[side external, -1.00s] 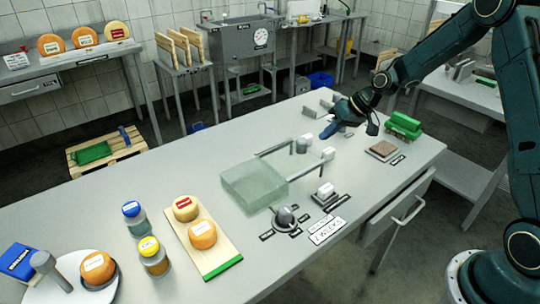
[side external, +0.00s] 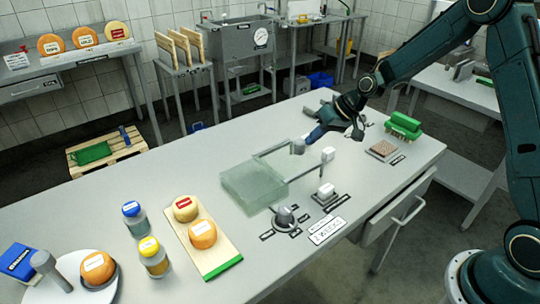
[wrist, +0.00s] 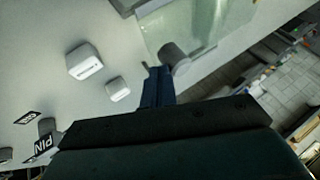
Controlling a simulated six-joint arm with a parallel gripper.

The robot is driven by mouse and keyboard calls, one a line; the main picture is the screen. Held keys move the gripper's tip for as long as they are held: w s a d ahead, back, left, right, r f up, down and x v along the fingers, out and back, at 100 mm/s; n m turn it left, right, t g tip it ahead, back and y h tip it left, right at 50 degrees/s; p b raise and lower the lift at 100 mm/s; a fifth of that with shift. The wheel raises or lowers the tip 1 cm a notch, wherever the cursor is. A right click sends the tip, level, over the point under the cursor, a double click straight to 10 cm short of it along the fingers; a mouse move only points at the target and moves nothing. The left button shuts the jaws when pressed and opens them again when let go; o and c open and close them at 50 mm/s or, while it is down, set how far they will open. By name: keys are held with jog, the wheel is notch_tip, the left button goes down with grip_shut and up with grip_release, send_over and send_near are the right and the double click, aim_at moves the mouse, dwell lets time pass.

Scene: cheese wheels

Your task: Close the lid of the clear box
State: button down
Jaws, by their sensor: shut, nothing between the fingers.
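The clear box (side external: 255,182) sits on the grey table, pale green and see-through. Two grey bars run from it to the right; I cannot tell the lid apart from the box. A grey round knob (side external: 298,147) stands at the end of the far bar, and a white block (side external: 328,154) at the end of the near bar. My gripper (side external: 312,137) is shut and empty, just right of the knob. In the wrist view, the fingertips (wrist: 157,72) are beside the knob (wrist: 175,58), with the box (wrist: 190,25) beyond. I cannot tell whether they touch.
A round dial (side external: 284,216) and a white-topped switch (side external: 325,191) stand at the near side of the box. A green brush (side external: 404,125) and a brown block (side external: 382,150) are at the right.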

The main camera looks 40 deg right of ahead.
send_near(281, 167)
jog(key=w+a+f, duration=0.1)
jog(key=w+a, duration=0.1)
jog(key=w+a+f, duration=0.2)
jog(key=shift+w, duration=0.25)
jog(key=shift+a, duration=0.15)
jog(key=shift+f, duration=0.1)
jog(key=d, duration=0.5)
jog(key=shift+s, duration=0.4)
jog(key=v, duration=1)
jog(key=shift+a, duration=0.15)
jog(key=s+r+h, duration=0.2)
jog(key=s+r, duration=0.3)
jog(key=s, duration=0.9)
jog(key=s+r+n+h, duration=0.1)
jog(key=s+r, duration=0.4)
jog(key=s, duration=0.9)
jog(key=shift+r+h, duration=0.25)
jog(key=shift+h, duration=0.65)
